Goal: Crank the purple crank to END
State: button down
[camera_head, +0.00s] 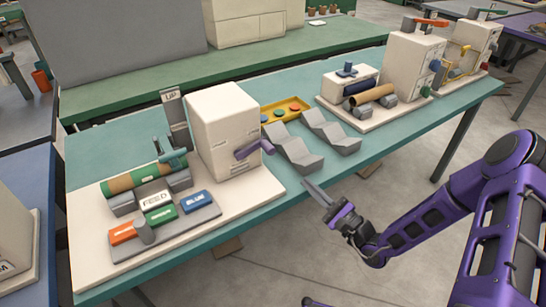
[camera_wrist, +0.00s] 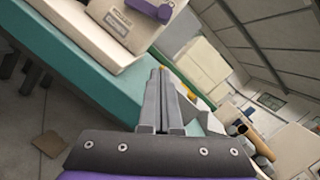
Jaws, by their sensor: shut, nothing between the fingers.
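The purple crank (camera_head: 255,148) sticks out from the front face of a white box-shaped winder (camera_head: 222,115) on the teal table. In the wrist view the purple crank (camera_wrist: 150,10) is cut off by the top edge, on the white box above a small label. My gripper (camera_head: 308,184) is shut and empty, in front of the table edge, below and to the right of the crank and apart from it. In the wrist view its closed grey fingers (camera_wrist: 160,72) point toward the table. The END mark cannot be read in either view.
A base board (camera_head: 92,270) carries the winder, a green-brown roll (camera_head: 145,178) and a panel of coloured FEED, orange, green and blue blocks. Grey V-shaped cradles (camera_head: 330,130) and a yellow tray (camera_head: 286,108) stand right of the box.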

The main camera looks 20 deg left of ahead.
jog(key=x, duration=1)
jog(key=shift+w, duration=0.1)
jog(key=shift+s+a+r, duration=0.2)
jog(key=shift+s+r, duration=0.1)
jog(key=shift+r, duration=0.3)
jog(key=shift+s+a+r, duration=0.25)
jog(key=shift+s+r, duration=0.05)
jog(key=shift+r, duration=0.25)
jog(key=shift+s+a+r, duration=0.3)
jog(key=shift+s+r, duration=0.05)
jog(key=shift+r, duration=0.15)
jog(key=shift+s+a+r+p, duration=0.15)
jog(key=shift+s+r+p, duration=0.05)
jog(key=shift+r+p, duration=0.6)
jog(key=shift+f, duration=0.1)
